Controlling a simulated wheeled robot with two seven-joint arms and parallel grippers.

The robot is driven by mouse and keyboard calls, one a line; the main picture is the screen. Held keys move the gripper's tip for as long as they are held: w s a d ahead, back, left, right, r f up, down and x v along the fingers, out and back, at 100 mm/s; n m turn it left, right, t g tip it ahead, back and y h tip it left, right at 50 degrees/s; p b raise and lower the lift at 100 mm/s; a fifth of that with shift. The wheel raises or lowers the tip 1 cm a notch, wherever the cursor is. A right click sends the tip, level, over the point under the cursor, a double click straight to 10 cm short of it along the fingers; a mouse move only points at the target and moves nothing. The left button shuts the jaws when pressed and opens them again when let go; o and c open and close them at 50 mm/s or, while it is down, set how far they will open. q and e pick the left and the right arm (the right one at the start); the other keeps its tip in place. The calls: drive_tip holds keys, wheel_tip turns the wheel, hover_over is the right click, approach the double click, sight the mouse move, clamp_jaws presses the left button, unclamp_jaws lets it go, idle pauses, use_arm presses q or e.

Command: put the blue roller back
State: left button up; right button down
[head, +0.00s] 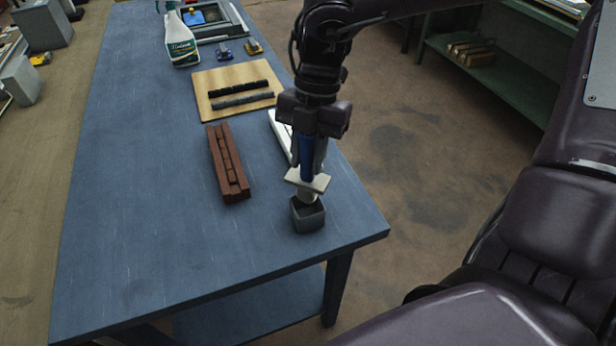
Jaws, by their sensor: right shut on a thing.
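My right gripper (307,165) points down near the front right of the blue table (150,200). It is shut on the blue roller (306,157), whose blue part shows upright between the fingers. A pale crosspiece and a light lower end of the roller show below the fingers. The lower end is at the opening of a small dark grey square holder (308,217) on the table. I cannot tell how deep it sits inside. My left gripper is not in view.
A reddish-brown wooden block (228,165) lies left of the holder. A white object (281,135) is partly hidden behind my gripper. Farther back are a wooden board (212,83) with dark strips and a spray bottle (181,40). The table's front left is clear.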

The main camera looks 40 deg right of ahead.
sight(307, 182)
drive_tip(key=shift+w+f+p, duration=0.1)
drive_tip(key=shift+f+p, duration=0.2)
drive_tip(key=shift+f, duration=3.15)
drive_tip(key=shift+f, duration=0.15)
drive_tip(key=c, duration=1.1)
unclamp_jaws()
drive_tip(key=shift+c, duration=0.2)
drive_tip(key=v, duration=1.2)
drive_tip(key=shift+b, duration=0.45)
